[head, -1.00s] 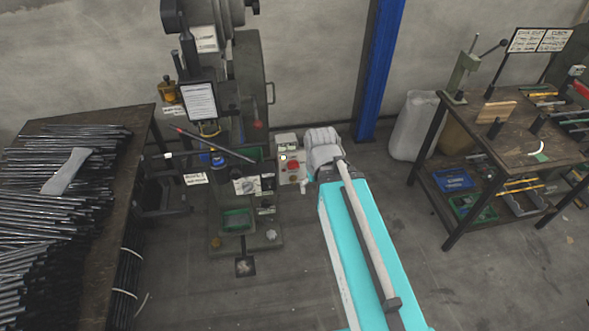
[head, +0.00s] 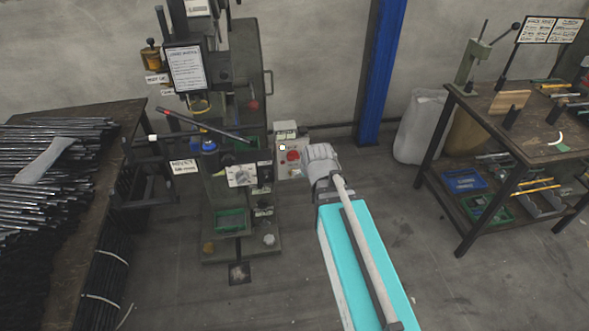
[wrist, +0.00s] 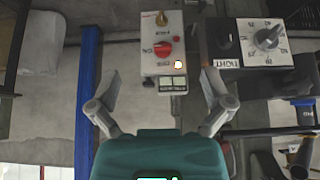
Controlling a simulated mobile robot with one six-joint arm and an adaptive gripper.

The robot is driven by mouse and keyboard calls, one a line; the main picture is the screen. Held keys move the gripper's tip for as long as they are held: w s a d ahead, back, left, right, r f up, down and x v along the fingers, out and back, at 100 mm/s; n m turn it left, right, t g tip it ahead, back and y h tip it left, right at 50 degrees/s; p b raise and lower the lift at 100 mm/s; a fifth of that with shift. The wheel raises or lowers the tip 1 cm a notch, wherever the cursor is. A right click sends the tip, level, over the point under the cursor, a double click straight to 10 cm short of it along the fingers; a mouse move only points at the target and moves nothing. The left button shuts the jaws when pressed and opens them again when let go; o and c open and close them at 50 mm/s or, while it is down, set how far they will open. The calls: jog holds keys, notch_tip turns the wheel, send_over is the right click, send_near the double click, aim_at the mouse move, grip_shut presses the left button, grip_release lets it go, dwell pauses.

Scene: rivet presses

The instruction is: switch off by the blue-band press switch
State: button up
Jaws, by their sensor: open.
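The blue-band press (head: 232,205) stands left of centre in the head view, with a blue band (head: 208,146) on its front cylinder. On its right side is a pale switch box (head: 284,134) with a red knob (head: 293,156). In the wrist view the box (wrist: 150,68), seen upside down, shows the red knob (wrist: 160,50), a brass-coloured knob (wrist: 161,18) and a glowing white lamp (wrist: 178,64). The knob's set position cannot be read surely. My gripper (wrist: 161,80) is open and empty, its fingers either side of the box's near end, apparently apart from it. In the head view my gripper (head: 314,160) is right of the box.
A dial panel (wrist: 262,42) sits beside the box in the wrist view. A blue post (head: 380,75) stands behind on the right. A table of rods (head: 130,112) is at left, a tool bench (head: 480,100) at right. The floor between is open.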

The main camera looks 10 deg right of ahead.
jog(key=w+f+t+b, duration=0.6)
jog(key=f+t+b, duration=0.2)
jog(key=b, duration=1.3)
jog(key=w+f+t+b, duration=0.6)
jog(key=f+b, duration=0.7)
jog(key=b, duration=0.8)
jog(key=shift+w+f+t, duration=0.2)
jog(key=shift+t, duration=0.7)
jog(key=shift+r, duration=0.1)
jog(key=shift+w+r, duration=0.1)
jog(key=shift+w, duration=0.05)
